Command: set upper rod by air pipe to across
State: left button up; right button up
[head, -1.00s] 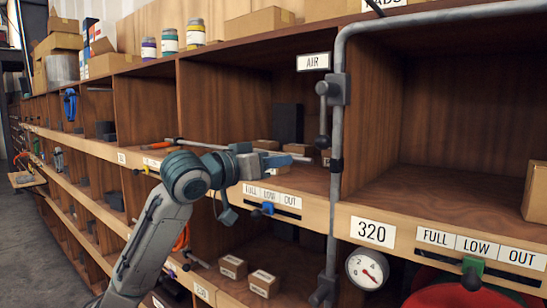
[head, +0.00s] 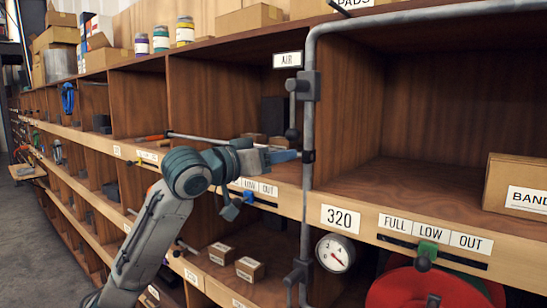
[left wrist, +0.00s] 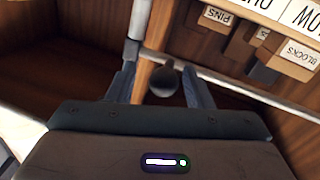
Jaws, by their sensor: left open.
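The upper rod (head: 292,112) hangs straight down beside the grey air pipe (head: 308,200), from a dark valve body (head: 308,86) below the AIR label (head: 287,60). Its dark knob (head: 292,134) is at the lower end. My left gripper (head: 286,155) reaches in from the left, its blue fingers just below the knob in the head view. In the left wrist view the fingers are apart, with a dark round knob (left wrist: 163,82) showing between them; I cannot tell whether they touch it. My right gripper is not in view.
A lower valve (head: 298,272) sits on the same pipe, near a round gauge (head: 335,253). A slider with a green knob (head: 428,250) is on the shelf edge at right. Small boxes (head: 222,253) lie in the bay below. A carton (head: 515,186) stands in the right bay.

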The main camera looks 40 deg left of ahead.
pick_arm(q)
jog(key=shift+d, duration=0.2)
jog(key=shift+s+a+f+b, duration=0.15)
jog(key=shift+s+a+b, duration=0.15)
jog(key=b+v, duration=0.7)
jog(key=v, duration=0.3)
jog(key=shift+d, duration=0.2)
jog(key=shift+s, duration=0.1)
dwell(0.4)
